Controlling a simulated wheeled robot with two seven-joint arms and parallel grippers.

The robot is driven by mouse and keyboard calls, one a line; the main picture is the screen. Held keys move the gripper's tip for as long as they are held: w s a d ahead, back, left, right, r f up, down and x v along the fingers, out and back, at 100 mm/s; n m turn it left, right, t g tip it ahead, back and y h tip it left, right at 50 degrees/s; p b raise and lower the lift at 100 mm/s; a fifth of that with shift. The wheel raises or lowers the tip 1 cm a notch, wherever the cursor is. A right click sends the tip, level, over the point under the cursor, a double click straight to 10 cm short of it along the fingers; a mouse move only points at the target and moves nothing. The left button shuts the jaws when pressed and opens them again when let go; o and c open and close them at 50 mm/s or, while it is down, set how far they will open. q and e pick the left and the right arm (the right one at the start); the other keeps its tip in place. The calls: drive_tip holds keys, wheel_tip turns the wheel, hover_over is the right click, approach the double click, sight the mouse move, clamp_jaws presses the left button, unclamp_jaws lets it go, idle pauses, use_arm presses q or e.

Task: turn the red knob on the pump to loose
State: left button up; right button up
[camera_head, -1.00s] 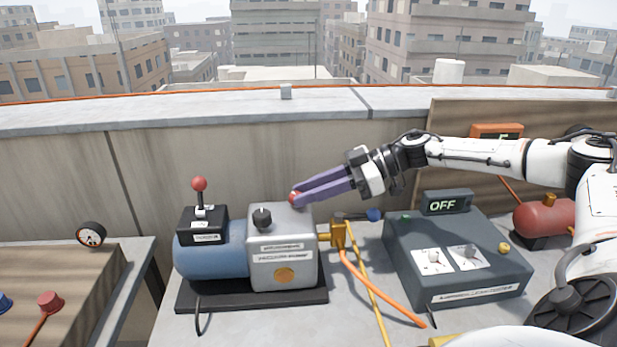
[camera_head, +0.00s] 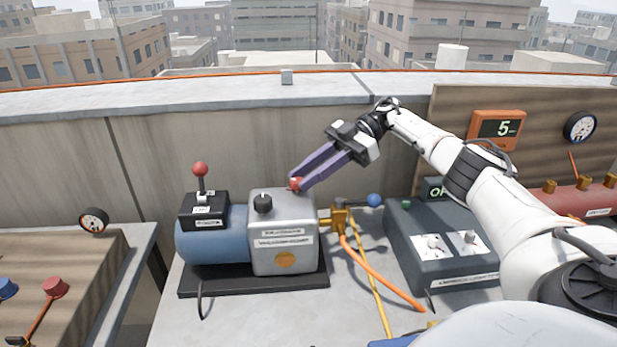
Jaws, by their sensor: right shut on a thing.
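The pump (camera_head: 283,240) has a silver box and a blue cylinder and stands on a dark base on the grey bench. The red knob (camera_head: 295,184) is on the top right of the silver box, partly hidden by the fingers. My right gripper (camera_head: 298,182) has purple fingers that reach down from the upper right and are shut on the red knob. A black knob (camera_head: 263,203) sits on the left of the same top. The knob's marks are too small to read. My left gripper is not in view.
A red-balled lever (camera_head: 200,170) rises at the pump's left. An orange hose and brass valve with blue handle (camera_head: 374,200) stand at its right, then a dark switch box (camera_head: 440,245).

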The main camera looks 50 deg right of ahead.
idle(0.4)
drive_tip(key=o, duration=1)
drive_tip(key=shift+o, duration=0.2)
wheel_tip(320, 180, up, 10)
